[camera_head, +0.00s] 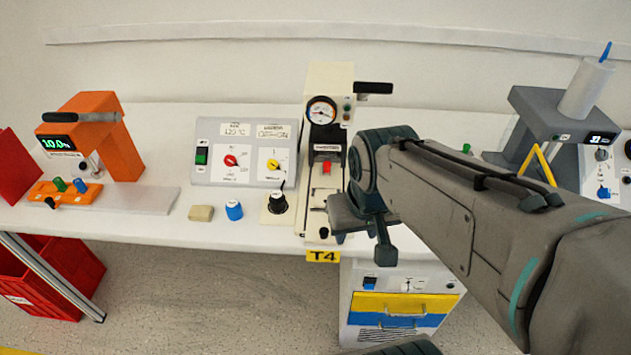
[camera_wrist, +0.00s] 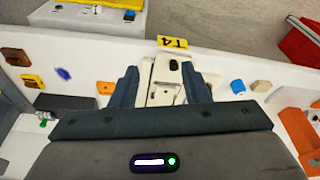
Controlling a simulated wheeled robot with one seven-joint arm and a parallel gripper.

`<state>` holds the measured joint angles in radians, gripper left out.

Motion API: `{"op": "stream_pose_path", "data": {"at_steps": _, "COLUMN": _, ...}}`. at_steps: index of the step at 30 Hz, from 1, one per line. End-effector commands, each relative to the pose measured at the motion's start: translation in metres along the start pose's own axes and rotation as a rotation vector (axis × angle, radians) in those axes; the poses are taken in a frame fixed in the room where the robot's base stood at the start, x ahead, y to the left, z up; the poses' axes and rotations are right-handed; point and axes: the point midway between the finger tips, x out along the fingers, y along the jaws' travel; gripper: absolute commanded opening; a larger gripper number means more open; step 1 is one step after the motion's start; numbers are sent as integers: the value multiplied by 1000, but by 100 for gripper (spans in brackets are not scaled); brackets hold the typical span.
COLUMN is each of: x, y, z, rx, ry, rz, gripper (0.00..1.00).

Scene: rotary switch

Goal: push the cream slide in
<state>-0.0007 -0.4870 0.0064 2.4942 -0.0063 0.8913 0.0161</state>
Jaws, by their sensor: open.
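The cream slide (camera_head: 315,222) lies at the front of the cream gauge machine (camera_head: 343,80), near the table edge above the T4 label. A small black knob (camera_head: 323,233) stands on its front end. In the wrist view the cream slide (camera_wrist: 160,72) shows between my fingers, its black knob (camera_wrist: 174,65) towards the T4 label. My gripper (camera_head: 364,236) is in front of the machine, to the right of the slide in the head view. In the wrist view my gripper (camera_wrist: 161,80) is open, with a finger on each side of the slide. I cannot tell whether they touch it.
A black round knob on a plate (camera_head: 277,203), a blue knob (camera_head: 234,210) and a beige block (camera_head: 201,213) lie left of the machine. A grey control panel (camera_head: 245,180) stands behind them. A drawer cabinet (camera_head: 400,300) is under the table at right.

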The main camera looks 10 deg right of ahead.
Motion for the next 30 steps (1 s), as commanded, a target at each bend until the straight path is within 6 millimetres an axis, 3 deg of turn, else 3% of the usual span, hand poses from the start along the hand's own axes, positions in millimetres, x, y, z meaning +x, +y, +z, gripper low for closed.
{"op": "stream_pose_path", "data": {"at_steps": 7, "x": 7, "y": -8, "z": -47, "rx": -179, "ry": -94, "rz": 26, "gripper": 43}}
{"op": "stream_pose_path", "data": {"at_steps": 16, "x": 35, "y": -21, "z": -109, "rx": -451, "ry": -213, "rz": -35, "gripper": 43}}
{"op": "stream_pose_path", "data": {"at_steps": 22, "x": 44, "y": -25, "z": -123, "rx": -523, "ry": -237, "rz": -68, "gripper": 43}}
{"op": "stream_pose_path", "data": {"at_steps": 26, "x": 53, "y": -26, "z": -122, "rx": -530, "ry": -239, "rz": -71, "gripper": 43}}
{"op": "stream_pose_path", "data": {"at_steps": 30, "x": 74, "y": -26, "z": -116, "rx": -530, "ry": -242, "rz": -72, "gripper": 43}}
